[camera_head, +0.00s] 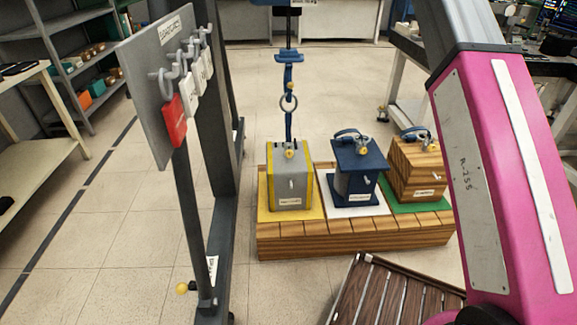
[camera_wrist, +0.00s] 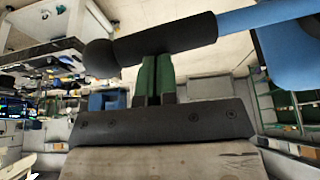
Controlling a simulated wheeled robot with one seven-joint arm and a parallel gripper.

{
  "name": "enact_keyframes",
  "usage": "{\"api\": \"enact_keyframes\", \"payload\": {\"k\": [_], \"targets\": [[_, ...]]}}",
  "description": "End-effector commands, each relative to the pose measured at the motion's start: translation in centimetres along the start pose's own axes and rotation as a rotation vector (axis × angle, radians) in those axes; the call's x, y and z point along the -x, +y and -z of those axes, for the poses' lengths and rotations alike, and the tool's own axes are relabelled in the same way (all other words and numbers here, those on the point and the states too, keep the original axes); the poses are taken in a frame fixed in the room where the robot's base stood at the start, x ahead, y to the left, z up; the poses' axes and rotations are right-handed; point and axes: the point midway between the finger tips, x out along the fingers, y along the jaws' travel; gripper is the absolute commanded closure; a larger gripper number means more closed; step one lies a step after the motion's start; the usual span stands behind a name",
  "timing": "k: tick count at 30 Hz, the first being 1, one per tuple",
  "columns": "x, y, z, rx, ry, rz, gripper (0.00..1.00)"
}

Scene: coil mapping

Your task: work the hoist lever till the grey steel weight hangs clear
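The grey steel weight (camera_head: 289,188), with yellow edges, appears to sit upright on a yellow pad (camera_head: 264,197); I see no clear gap under it. A blue hook and ring line (camera_head: 288,103) runs straight up from its top eye to the hoist above, which is cut off by the frame. In the wrist view, the hoist lever's black grip (camera_wrist: 185,40) lies across my gripper (camera_wrist: 157,75), with its blue shaft (camera_wrist: 268,14) to the right. My green fingers are together, their tips hidden behind the grip. The grip lies across both fingers, not between them.
A blue weight (camera_head: 358,172) on a white pad and a wooden block (camera_head: 417,170) on a green pad share the wooden platform (camera_head: 350,238). A grey post holds a board (camera_head: 157,75) with hooks, a red tag (camera_head: 173,122) and white tags. Slatted wood (camera_head: 385,295) lies in front.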

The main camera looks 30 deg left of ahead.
Motion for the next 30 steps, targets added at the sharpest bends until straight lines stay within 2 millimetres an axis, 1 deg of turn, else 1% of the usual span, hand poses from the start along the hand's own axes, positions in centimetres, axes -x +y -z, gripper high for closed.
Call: {"api": "enact_keyframes", "payload": {"k": [3, 7, 10, 20, 23, 30], "targets": [[-1.4, 0.2, -0.8, 0.0, -0.002, 0.001, 1.0], [-2.8, 0.5, -1.3, 0.0, -0.001, 0.001, 1.0], [-3.1, 0.6, -1.4, 0.0, 0.0, 0.001, 1.0], [-3.3, 0.6, -1.4, 0.0, 0.0, 0.0, 1.0], [-3.9, 0.6, -1.7, 0.0, -0.001, 0.0, 1.0], [-6.5, 0.6, -2.9, 0.0, -0.001, 0.0, 1.0]]}}
